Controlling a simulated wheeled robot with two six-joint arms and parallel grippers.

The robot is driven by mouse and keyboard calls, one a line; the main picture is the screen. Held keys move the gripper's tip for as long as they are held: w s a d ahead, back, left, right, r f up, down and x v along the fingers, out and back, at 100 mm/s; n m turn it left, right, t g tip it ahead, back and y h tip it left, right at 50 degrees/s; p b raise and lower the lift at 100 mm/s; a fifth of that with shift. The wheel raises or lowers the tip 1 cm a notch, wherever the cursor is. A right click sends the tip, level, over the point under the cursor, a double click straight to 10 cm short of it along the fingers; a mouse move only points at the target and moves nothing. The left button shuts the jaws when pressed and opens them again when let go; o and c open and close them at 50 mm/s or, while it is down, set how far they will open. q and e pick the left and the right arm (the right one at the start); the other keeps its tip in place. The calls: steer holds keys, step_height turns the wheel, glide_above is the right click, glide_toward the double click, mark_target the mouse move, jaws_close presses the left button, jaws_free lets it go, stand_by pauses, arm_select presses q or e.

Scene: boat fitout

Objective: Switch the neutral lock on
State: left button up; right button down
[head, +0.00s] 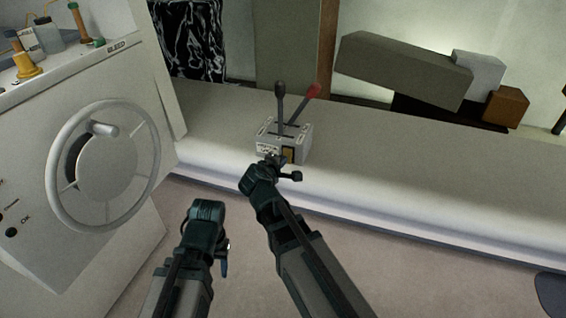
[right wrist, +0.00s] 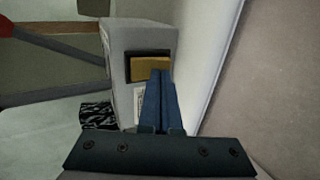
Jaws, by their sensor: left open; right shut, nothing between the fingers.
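The grey control box (head: 298,139) stands on the pale bench. A black-knobbed lever (head: 280,103) and a red-knobbed lever (head: 304,101) rise from its top. A yellow rocker (head: 289,154) in a dark frame is on the box's front face; I take it to be the neutral lock. It shows large in the right wrist view (right wrist: 150,65). My right gripper (head: 271,160) is shut and empty, its fingertips (right wrist: 160,75) at the rocker's lower edge, touching or very close. They cover part of the rocker. My left gripper (head: 207,207) is open, low, away from the box.
A white console with a steering wheel (head: 103,166) stands at the left, with small bottles on top. The pale bench (head: 400,170) is clear to the right of the box. Grey and brown blocks (head: 400,68) lie behind it.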

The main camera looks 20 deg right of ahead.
steer(key=b, duration=0.1)
steer(key=t+b, duration=0.1)
steer(key=shift+w+d+f+h+b, duration=0.2)
steer(key=shift+w+f+h+b, duration=0.05)
steer(key=shift+h+b, duration=0.15)
steer(key=shift+r, duration=0.1)
